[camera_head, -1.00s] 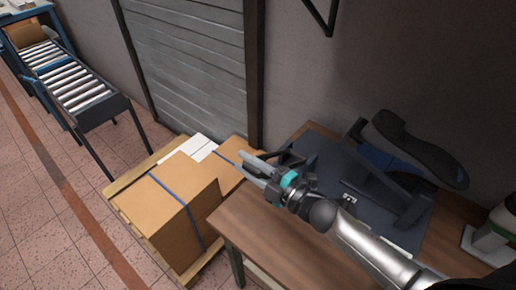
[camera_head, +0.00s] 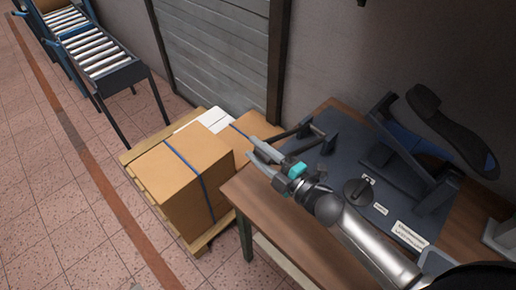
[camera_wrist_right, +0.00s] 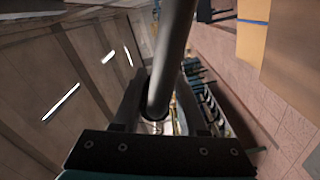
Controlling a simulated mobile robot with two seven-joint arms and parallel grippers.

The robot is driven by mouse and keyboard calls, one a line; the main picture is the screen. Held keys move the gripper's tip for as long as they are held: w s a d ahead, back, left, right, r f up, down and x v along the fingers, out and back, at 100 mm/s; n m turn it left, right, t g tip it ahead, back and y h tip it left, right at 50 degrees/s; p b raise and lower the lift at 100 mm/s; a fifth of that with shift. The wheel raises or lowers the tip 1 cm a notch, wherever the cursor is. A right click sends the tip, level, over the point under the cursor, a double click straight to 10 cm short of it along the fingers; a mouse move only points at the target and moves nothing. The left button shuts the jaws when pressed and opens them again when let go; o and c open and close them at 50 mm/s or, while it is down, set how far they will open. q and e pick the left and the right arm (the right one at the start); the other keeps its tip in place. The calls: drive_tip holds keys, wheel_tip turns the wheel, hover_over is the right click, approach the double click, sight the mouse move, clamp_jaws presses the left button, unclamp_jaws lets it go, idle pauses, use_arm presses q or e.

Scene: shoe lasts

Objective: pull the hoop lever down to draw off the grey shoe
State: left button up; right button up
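The grey shoe (camera_head: 455,130) sits toe-up and tilted on a dark stand (camera_head: 405,155) at the right of the head view, apart from my gripper. The hoop lever (camera_head: 297,130) is a dark bar frame at the stand's left end, by the table's edge. My right gripper (camera_head: 255,152) is at the lever's outer end, its two fingers apart. In the right wrist view a thick grey bar (camera_wrist_right: 174,60), seemingly the lever's crossbar, runs between the fingers; I cannot tell whether they touch it. The fingers and wrist hide part of the lever. My left gripper is not in view.
The stand's dark base plate bears white labels (camera_head: 410,236) and lies on a wooden table (camera_head: 300,235). Strapped cardboard boxes (camera_head: 180,180) on a pallet stand left of the table. A roller conveyor (camera_head: 95,50) is farther back. Open floor lies at the left.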

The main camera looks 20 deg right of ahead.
drive_tip(key=o, duration=0.3)
drive_tip(key=shift+f, duration=0.2)
drive_tip(key=shift+o, duration=0.4)
drive_tip(key=shift+r, duration=0.15)
drive_tip(key=v, duration=1.5)
drive_tip(key=shift+s+b, duration=0.15)
drive_tip(key=shift+b, duration=0.3)
